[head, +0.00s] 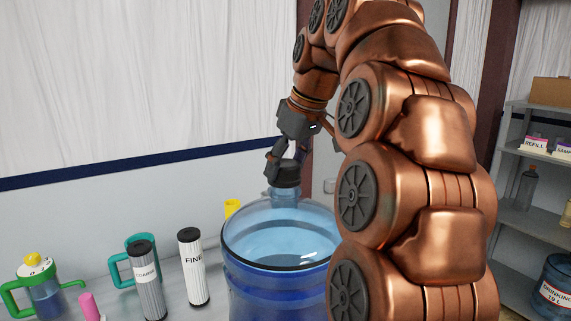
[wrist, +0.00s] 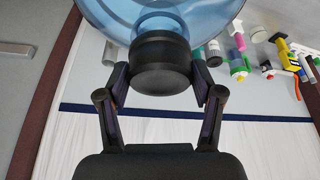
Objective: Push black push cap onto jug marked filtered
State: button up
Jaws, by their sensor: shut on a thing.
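A large translucent blue jug (head: 275,290) stands at the lower middle of the head view, with its neck (head: 284,195) upright. No "filtered" marking shows on the visible side. My gripper (head: 287,165) is above the neck, pointing down, and is shut on the black push cap (head: 288,177). In the wrist view the cap (wrist: 160,68) sits between the two fingertips, lined up with the blue jug (wrist: 120,15) neck and seemingly touching it. I cannot tell how far the cap is seated. My arm hides the jug's right side.
A filter marked FINE (head: 194,268), a grey filter cartridge (head: 147,282) and a green-handled jug with a yellow top (head: 42,285) stand left on the counter. A pink object (head: 91,307) is nearby. A shelf (head: 530,218) with a DRINKING jug (head: 553,287) is at right.

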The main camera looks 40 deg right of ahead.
jog(key=shift+f+b, duration=0.3)
jog(key=shift+f, duration=0.1)
jog(key=shift+c, duration=0.2)
dwell(0.4)
jog(key=o, duration=0.9)
jog(key=shift+o, duration=0.4)
jog(key=shift+r, duration=0.2)
jog(key=shift+r+p, duration=3.4)
jog(key=shift+r, duration=0.55)
